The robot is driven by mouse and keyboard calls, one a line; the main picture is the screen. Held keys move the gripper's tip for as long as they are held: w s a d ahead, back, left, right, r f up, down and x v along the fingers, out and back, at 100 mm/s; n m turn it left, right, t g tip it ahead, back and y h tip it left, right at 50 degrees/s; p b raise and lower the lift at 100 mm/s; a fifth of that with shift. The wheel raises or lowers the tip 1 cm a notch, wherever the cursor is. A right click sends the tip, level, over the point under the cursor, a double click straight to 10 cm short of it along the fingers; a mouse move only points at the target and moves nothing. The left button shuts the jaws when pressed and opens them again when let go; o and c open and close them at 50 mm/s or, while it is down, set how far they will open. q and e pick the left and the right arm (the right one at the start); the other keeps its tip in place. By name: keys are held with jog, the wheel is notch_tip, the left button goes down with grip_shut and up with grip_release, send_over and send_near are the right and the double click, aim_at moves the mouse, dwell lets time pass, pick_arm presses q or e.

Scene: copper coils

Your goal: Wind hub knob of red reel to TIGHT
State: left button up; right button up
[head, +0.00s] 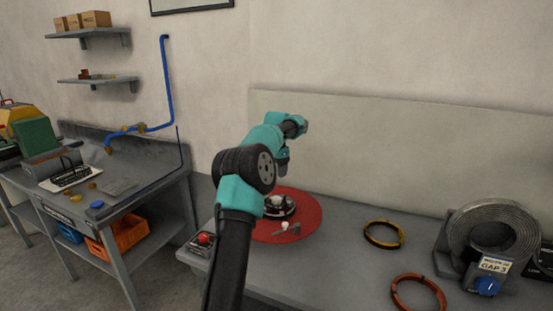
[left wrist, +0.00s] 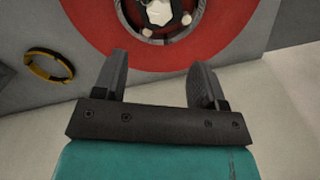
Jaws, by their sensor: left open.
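The red reel (head: 307,222) lies flat on the grey bench, and its red face fills the top of the left wrist view (left wrist: 82,22). At its middle is a dark and silvery hub with a pale hub knob (left wrist: 158,13), cut by the top edge of that view. No TIGHT mark can be read. My left gripper (left wrist: 160,82) is open and empty, its two dark fingers apart and short of the knob in the picture. In the head view my left arm rises in front of the reel and hides part of it; its fingers cannot be made out. My right gripper is not in view.
A yellow and black ring (head: 384,246) and a copper ring (head: 418,276) lie right of the reel. A large grey coil (head: 522,218) stands at the right behind a blue dial (head: 487,286) marked GAP 3. A small box with a red button (head: 205,238) sits left.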

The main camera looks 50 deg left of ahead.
pick_arm(q)
notch_tip(320, 180, up, 5)
jog(key=shift+f, duration=0.2)
dwell(0.5)
